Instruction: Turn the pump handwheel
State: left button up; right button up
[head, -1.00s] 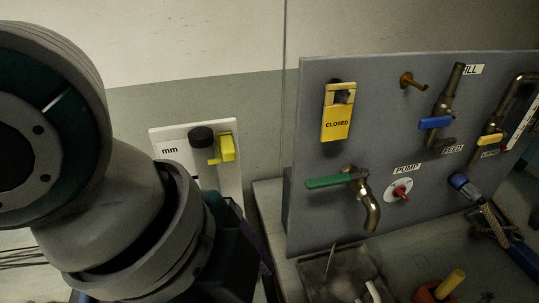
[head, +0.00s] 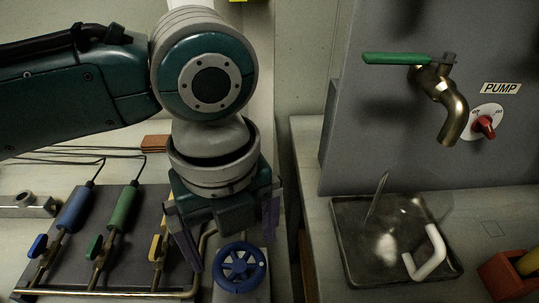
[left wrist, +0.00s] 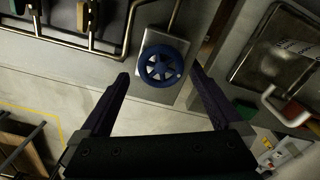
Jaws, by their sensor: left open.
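The blue spoked handwheel (head: 240,267) shows at the bottom of the head view, just below my left gripper. It also shows in the left wrist view (left wrist: 163,63), on a light grey plate (left wrist: 150,89). My left gripper (head: 236,254) is open and points down toward the wheel. In the left wrist view the wheel appears between and just beyond the two dark fingertips (left wrist: 160,76), with nothing held. I cannot tell the exact gap between fingers and wheel. My right gripper is not in view.
Left of the wheel, a dark board (head: 132,207) carries pipes and several coloured valves. At right, a grey panel (head: 350,140) has a green-handled tap (head: 440,85) and a red knob (head: 485,125) labelled PUMP. Below it lies a tray (head: 345,262) with a white handle (head: 430,257).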

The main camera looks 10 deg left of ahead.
aim_at(238, 261)
pick_arm(q)
jog(key=shift+f, duration=1.75)
jog(key=shift+c, duration=0.2)
jog(key=shift+r, duration=0.1)
jog(key=c, duration=1)
